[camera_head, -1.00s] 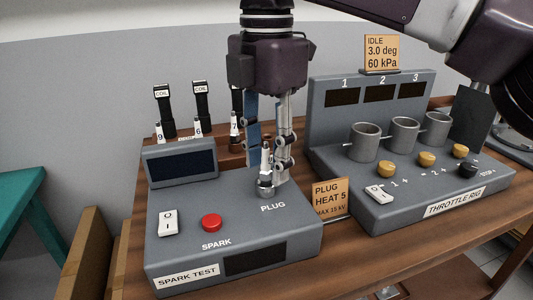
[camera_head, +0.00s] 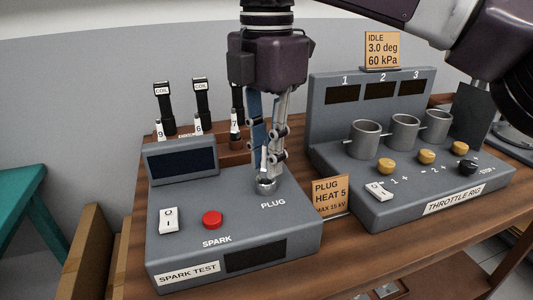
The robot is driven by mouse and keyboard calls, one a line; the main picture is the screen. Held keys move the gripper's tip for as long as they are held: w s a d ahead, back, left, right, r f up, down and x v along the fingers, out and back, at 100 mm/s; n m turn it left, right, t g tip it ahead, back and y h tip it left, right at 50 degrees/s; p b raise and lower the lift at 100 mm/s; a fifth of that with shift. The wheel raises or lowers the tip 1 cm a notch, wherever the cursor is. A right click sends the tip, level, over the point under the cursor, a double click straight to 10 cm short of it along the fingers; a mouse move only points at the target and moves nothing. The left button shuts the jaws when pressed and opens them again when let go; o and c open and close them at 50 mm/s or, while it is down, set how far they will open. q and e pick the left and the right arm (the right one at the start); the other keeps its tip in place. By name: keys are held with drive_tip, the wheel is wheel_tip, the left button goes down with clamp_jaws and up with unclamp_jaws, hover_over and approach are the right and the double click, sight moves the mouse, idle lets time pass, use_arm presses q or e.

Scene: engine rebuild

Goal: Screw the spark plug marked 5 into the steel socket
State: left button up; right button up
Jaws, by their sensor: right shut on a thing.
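My right gripper (camera_head: 268,155) comes down from above, over the spark test box (camera_head: 195,195). It is shut on a white and metal spark plug (camera_head: 264,160), which stands upright at the steel socket (camera_head: 266,184) beside the PLUG label. The fingers cover part of the plug, and its marking cannot be read now. I cannot tell how deep its lower end sits in the socket. My left gripper does not show.
Spark plugs marked 9 (camera_head: 160,132), 6 (camera_head: 198,126) and 7 (camera_head: 234,122) stand behind the box near black coils (camera_head: 201,97). The throttle rig (camera_head: 420,195) fills the right side.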

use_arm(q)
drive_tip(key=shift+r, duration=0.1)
use_arm(e)
drive_tip(key=shift+m+b, duration=0.4)
drive_tip(key=shift+m, duration=0.8)
drive_tip(key=shift+m+b, duration=0.35)
drive_tip(key=shift+m, duration=0.75)
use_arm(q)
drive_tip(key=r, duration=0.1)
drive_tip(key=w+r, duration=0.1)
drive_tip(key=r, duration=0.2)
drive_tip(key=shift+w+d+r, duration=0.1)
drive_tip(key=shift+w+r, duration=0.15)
